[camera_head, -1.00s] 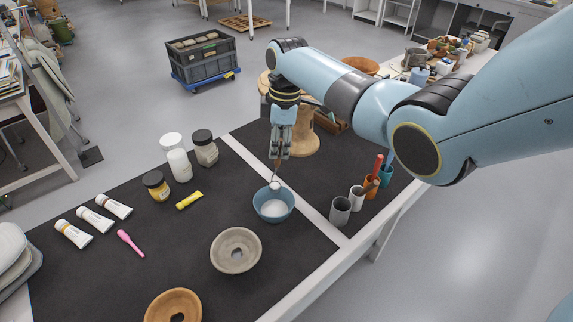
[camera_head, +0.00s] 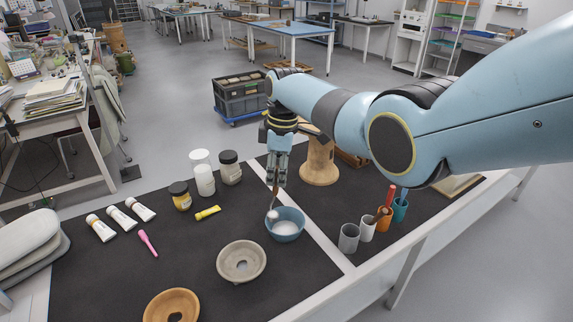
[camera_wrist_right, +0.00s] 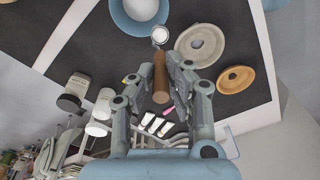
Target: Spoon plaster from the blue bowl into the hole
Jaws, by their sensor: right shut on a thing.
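My right gripper (camera_head: 276,170) is shut on the brown handle of a spoon (camera_wrist_right: 160,78), pointing down above the table. The spoon's bowl carries white stuff and shows at the left rim of the blue bowl (camera_head: 291,236); whether it touches the rim I cannot tell. White plaster (camera_head: 283,228) lies in the blue bowl. A grey ring-shaped bowl (camera_head: 224,261) with a hole (camera_head: 241,265) in its middle stands in front and to the left. In the right wrist view the spoon head (camera_wrist_right: 160,35) lies between the blue bowl (camera_wrist_right: 122,20) and the grey bowl (camera_wrist_right: 183,45). My left gripper is out of view.
A tan bowl with a hole (camera_head: 155,304) stands at the near edge. Cups with tools (camera_head: 348,240) stand right. Mat left of the grey bowl is clear.

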